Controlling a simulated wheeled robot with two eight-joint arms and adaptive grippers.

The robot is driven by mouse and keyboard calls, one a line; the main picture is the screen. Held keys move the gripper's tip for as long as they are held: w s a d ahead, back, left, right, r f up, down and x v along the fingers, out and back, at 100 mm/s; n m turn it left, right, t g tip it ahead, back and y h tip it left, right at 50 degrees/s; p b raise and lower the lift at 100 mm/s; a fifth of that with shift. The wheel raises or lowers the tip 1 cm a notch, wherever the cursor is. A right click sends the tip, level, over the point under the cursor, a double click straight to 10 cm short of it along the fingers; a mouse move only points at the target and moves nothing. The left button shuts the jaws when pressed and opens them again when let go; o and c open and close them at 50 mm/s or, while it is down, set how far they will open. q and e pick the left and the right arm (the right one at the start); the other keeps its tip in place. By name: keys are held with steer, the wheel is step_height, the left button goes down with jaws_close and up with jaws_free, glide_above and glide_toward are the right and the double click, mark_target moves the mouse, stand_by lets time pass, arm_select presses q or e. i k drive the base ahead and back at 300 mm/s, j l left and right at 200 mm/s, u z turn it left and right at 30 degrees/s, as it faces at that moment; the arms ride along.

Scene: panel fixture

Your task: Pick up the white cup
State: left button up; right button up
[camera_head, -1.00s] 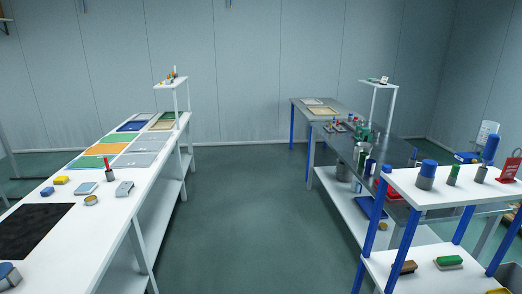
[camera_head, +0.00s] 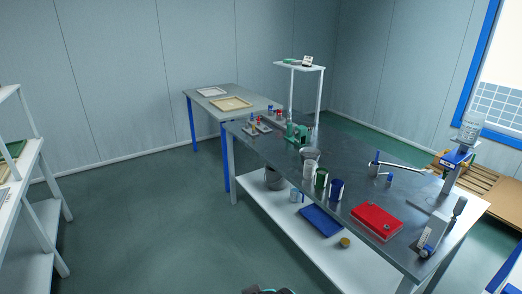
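The white cup (camera_head: 309,171) stands upright on the dark metal table (camera_head: 365,164), near its front left edge. A green cup (camera_head: 321,178) stands close beside it on the right, and a blue cup (camera_head: 336,189) stands just past that. A grey container (camera_head: 311,154) stands behind the white cup. Neither gripper can be made out. Only a small dark part, which seems to be mine, shows at the bottom edge.
A red tray (camera_head: 376,221) and a bench device (camera_head: 437,222) are on the right of the metal table. A green device (camera_head: 297,133) stands farther back. The lower shelf holds a blue tray (camera_head: 321,220). Open floor (camera_head: 150,220) lies left of the table.

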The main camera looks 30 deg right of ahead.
mark_target(309, 170)
steer(key=i+l+z, duration=0.1)
steer(key=i+z, duration=0.15)
steer(key=i, duration=0.3)
steer(key=i+z, duration=0.3)
steer(key=i, duration=0.25)
steer(key=i+j+z, duration=0.1)
steer(key=i+z, duration=0.15)
steer(key=i, duration=0.25)
steer(key=i+j+z, duration=0.3)
steer(key=i, duration=0.25)
